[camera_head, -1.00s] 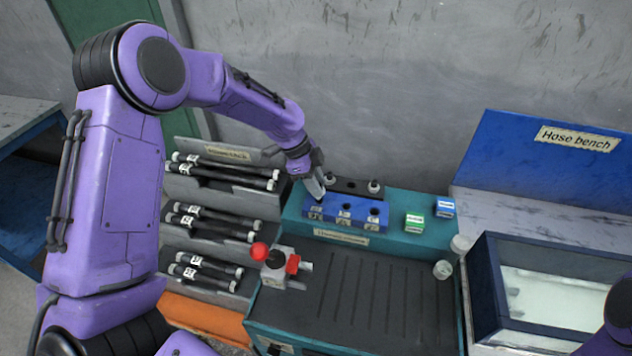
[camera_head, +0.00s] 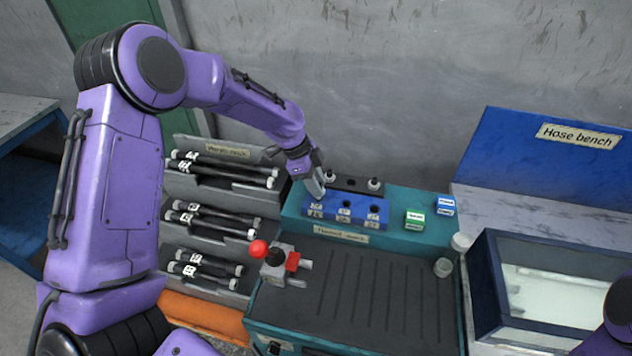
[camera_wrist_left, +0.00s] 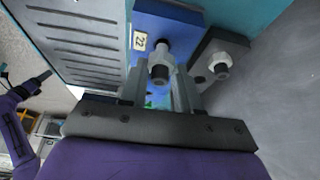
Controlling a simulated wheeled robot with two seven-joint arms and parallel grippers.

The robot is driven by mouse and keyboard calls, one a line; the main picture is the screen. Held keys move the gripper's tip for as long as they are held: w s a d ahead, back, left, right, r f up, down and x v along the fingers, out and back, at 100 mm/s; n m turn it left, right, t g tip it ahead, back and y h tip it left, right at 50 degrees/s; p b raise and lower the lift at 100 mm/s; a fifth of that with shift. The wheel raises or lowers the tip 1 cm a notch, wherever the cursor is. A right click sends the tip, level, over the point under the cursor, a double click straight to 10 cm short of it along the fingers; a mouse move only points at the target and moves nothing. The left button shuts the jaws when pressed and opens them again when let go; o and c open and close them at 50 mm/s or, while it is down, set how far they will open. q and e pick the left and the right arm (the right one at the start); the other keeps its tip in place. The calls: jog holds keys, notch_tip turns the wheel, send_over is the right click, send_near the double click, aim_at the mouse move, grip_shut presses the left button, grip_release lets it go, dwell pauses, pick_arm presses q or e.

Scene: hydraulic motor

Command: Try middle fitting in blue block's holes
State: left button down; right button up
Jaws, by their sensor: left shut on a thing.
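The blue block (camera_head: 360,216) lies on the teal bench top, with holes along its top and labels on its front. My left gripper (camera_head: 319,191) is at the block's left end, over the leftmost hole. In the left wrist view, the gripper (camera_wrist_left: 158,92) is shut on a metal fitting (camera_wrist_left: 160,68) with a dark end. The blue block (camera_wrist_left: 172,14) shows just beyond it, with a label reading 22. I cannot tell whether the fitting is inside the hole or only at its mouth. My right gripper is not in view.
Behind the block is a dark holder (camera_head: 351,184) with an empty middle spot between two fittings. Green (camera_head: 414,220) and blue (camera_head: 445,206) small boxes stand to the right. A red-knobbed clamp (camera_head: 276,262) is in front; the hose rack (camera_head: 215,215) stands left.

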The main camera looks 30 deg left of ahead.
pick_arm(q)
jog(key=shift+f+b, duration=0.75)
jog(key=shift+f, duration=0.45)
dwell(0.3)
jog(key=c, duration=0.7)
grip_release()
jog(key=shift+c, duration=0.2)
jog(key=shift+r, duration=0.1)
jog(key=b+v, duration=0.1)
jog(key=v, duration=0.9)
jog(key=shift+a+r+b, duration=0.15)
jog(key=shift+b, duration=0.15)
